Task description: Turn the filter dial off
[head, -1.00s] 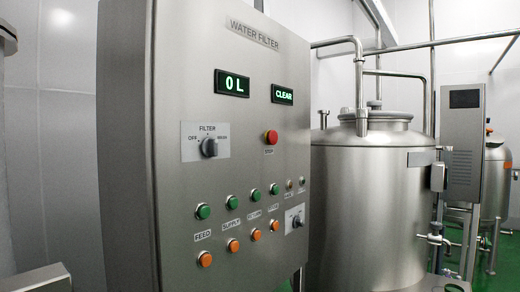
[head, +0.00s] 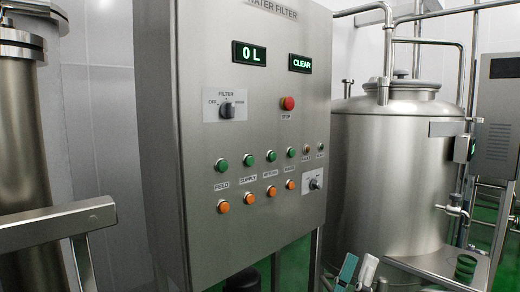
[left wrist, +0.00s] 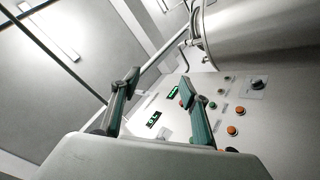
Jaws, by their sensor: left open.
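The filter dial (head: 227,110) is a dark knob on a pale plate at the upper left of the grey water filter panel (head: 255,200). OFF is printed on its left; its pointer is too small to read surely. The tips of my left gripper (head: 358,268) show at the bottom of the head view, below and right of the panel, well away from the dial. In the left wrist view my left gripper (left wrist: 160,80) is open, its two green-padded fingers apart and empty. The panel lies beyond them, and I cannot make out the filter dial there. My right gripper is not seen.
Above the dial are the 0 L display (head: 248,53) and the CLEAR display (head: 300,63). A red stop button (head: 288,103) is to its right. Green and orange buttons and another dial (head: 314,183) are below. A steel tank (head: 390,185) stands right of the panel.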

